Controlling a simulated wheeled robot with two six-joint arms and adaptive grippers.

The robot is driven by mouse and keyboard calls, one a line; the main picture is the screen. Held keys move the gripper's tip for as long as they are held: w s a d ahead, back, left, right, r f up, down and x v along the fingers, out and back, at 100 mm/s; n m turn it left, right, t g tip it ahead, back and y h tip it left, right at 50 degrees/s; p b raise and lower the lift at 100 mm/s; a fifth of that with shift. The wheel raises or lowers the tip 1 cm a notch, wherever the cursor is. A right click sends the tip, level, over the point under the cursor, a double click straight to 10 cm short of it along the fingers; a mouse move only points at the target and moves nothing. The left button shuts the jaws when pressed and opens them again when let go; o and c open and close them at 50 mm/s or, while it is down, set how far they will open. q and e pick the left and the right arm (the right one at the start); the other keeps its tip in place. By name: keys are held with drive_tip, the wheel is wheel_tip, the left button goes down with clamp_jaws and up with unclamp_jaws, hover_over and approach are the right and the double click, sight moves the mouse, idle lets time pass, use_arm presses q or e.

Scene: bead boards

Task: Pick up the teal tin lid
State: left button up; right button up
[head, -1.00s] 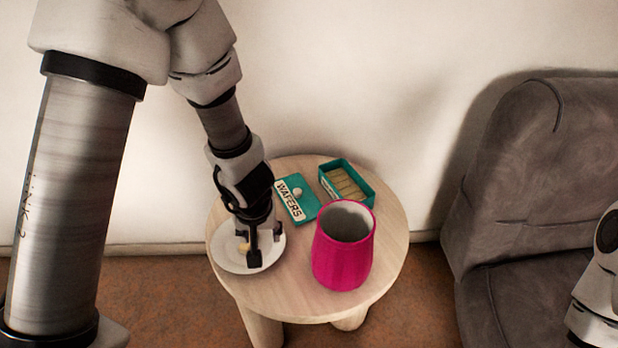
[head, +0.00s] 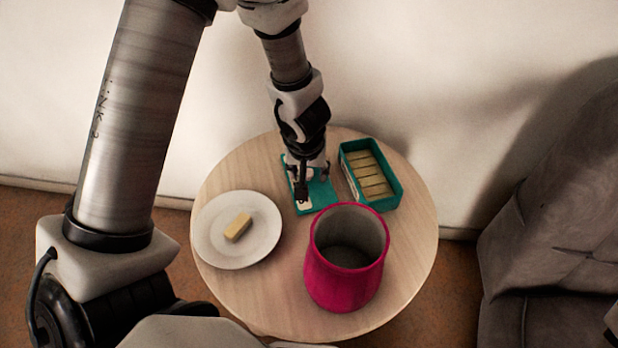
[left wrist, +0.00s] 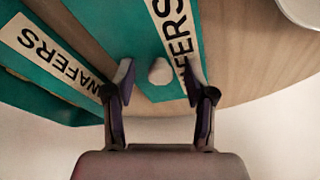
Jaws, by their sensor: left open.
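The teal tin lid (head: 318,188) lies flat on the round wooden table, beside the open teal tin. In the left wrist view the lid (left wrist: 150,84) shows its white WAFERS label and a pale round knob (left wrist: 160,71). My left gripper (head: 310,180) is over the lid, pointing down, and hides part of it. In the left wrist view the open fingers (left wrist: 160,92) stand on either side of the knob, apart from it. I cannot tell the exact height of the fingertips. My right gripper is not in view.
The open tin (head: 394,195) holds several wafers, right of the lid. A magenta pot (head: 343,285) stands close in front of the lid. A white plate (head: 212,243) with one wafer (head: 238,227) is at left. A grey armchair (head: 560,215) stands at right.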

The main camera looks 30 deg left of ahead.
use_arm(q)
drive_tip(key=shift+r, duration=0.15)
clamp_jaws()
